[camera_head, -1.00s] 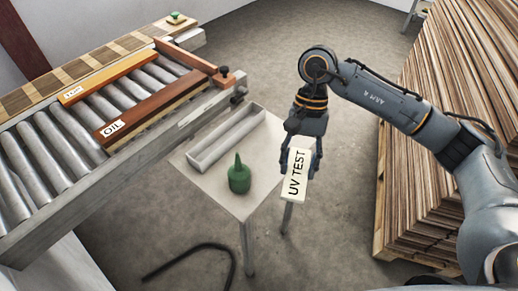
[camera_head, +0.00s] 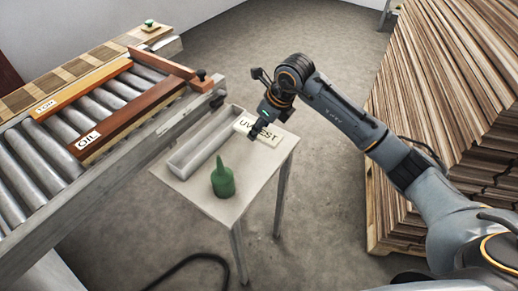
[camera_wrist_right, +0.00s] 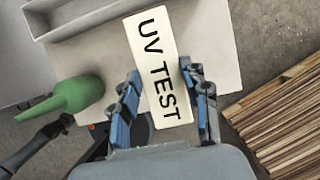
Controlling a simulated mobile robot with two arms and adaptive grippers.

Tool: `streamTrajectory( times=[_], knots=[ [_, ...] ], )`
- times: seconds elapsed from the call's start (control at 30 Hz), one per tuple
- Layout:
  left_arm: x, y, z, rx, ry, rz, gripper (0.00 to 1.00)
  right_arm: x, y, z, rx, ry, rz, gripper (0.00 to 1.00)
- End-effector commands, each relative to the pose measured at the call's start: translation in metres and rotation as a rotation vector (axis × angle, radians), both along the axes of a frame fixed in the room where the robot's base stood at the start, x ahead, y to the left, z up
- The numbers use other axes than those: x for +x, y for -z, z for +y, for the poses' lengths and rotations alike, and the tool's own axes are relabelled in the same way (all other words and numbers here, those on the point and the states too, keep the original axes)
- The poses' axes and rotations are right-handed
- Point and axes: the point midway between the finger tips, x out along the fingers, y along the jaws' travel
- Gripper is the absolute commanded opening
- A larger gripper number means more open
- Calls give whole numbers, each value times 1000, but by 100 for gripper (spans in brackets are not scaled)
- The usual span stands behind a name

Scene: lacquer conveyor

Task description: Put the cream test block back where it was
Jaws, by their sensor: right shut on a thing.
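The cream test block (camera_head: 266,138), a flat bar marked "UV TEST", is over the right back part of the small pale table (camera_head: 252,170). My right gripper (camera_head: 263,122) is shut on it. In the right wrist view the block (camera_wrist_right: 158,62) lies between the two blue-padded fingers, its far end reaching out beyond them. It looks flat and level with the tabletop; I cannot tell whether it touches the table.
A long grey tray (camera_head: 183,166) is on the table's left side, close beside the block. A green squeeze bottle (camera_head: 223,181) stands at the front. The roller conveyor (camera_head: 75,152) with wooden boards is at left, a tall wood stack (camera_head: 440,110) at right.

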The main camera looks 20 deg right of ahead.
Motion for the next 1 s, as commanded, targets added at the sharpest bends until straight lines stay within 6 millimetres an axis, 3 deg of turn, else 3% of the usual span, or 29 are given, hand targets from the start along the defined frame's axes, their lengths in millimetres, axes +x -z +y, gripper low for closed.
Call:
streamTrajectory(
  times=[0.13,0.6,0.93,0.97,1.0],
  knots=[
    [0,-6,-5,-6,-1,-1,40,-1,28,0,0,-1,5,10],
    [0,-13,-14,-17,2,0,40,-1,78,0,-1,-5,3,10],
    [0,-9,-10,-12,3,0,40,-1,83,0,-2,-6,0,10],
    [0,-10,-10,-11,3,-1,40,-1,82,0,-1,-5,0,50],
    [0,-10,-10,-11,3,-1,40,-1,81,0,-1,-5,0,58]
  ],
)
